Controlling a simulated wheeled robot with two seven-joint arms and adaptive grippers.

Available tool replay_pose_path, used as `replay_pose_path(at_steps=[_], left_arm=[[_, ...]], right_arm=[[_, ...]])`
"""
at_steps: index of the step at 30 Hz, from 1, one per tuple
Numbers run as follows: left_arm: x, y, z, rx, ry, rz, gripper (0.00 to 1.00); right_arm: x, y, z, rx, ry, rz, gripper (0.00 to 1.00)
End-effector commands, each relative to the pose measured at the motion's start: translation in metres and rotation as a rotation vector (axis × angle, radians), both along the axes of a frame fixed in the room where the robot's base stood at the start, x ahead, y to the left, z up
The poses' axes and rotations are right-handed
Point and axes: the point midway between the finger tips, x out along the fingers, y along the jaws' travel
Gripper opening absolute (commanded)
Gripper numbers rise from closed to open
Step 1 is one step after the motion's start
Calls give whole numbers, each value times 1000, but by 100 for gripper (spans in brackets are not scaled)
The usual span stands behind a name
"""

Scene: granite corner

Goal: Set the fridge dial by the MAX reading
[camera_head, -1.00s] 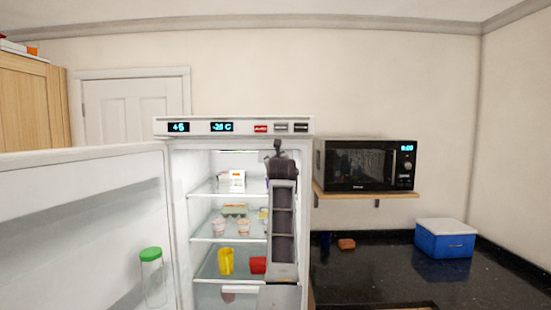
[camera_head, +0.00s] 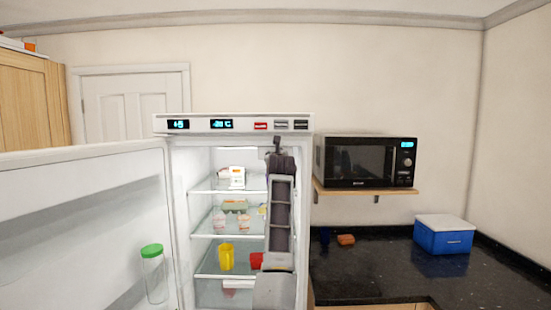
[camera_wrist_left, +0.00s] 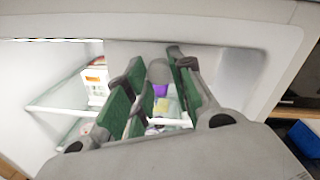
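The fridge (camera_head: 240,124) stands open. A white thermometer unit (camera_head: 237,178) with an orange mark is on its top shelf; it also shows in the left wrist view (camera_wrist_left: 96,82), its digits too small to read. My left gripper (camera_head: 277,147) is raised inside the upper right of the fridge, right of that unit. In the left wrist view its green-padded fingers (camera_wrist_left: 157,72) are apart. A grey rounded thing (camera_wrist_left: 159,71) shows between the fingertips; it may be the dial, and I cannot tell if they touch it. My right gripper is not in view.
The fridge door (camera_head: 80,220) is swung open at the left, with a green-lidded bottle (camera_head: 152,275). A yellow cup (camera_head: 226,257) and red container (camera_head: 256,260) sit on a lower shelf. A microwave (camera_head: 366,162) and blue box (camera_head: 444,235) are at the right.

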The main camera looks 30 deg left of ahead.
Motion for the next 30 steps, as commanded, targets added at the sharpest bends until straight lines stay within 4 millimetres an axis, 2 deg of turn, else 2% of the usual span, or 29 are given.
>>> replay_pose_path(at_steps=[14, 30], left_arm=[[0, 0, -2, 64, 39, 0, 0], [0, 0, -3, 359, 222, 0, 0]], right_arm=[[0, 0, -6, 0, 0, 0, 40], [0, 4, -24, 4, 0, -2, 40]])
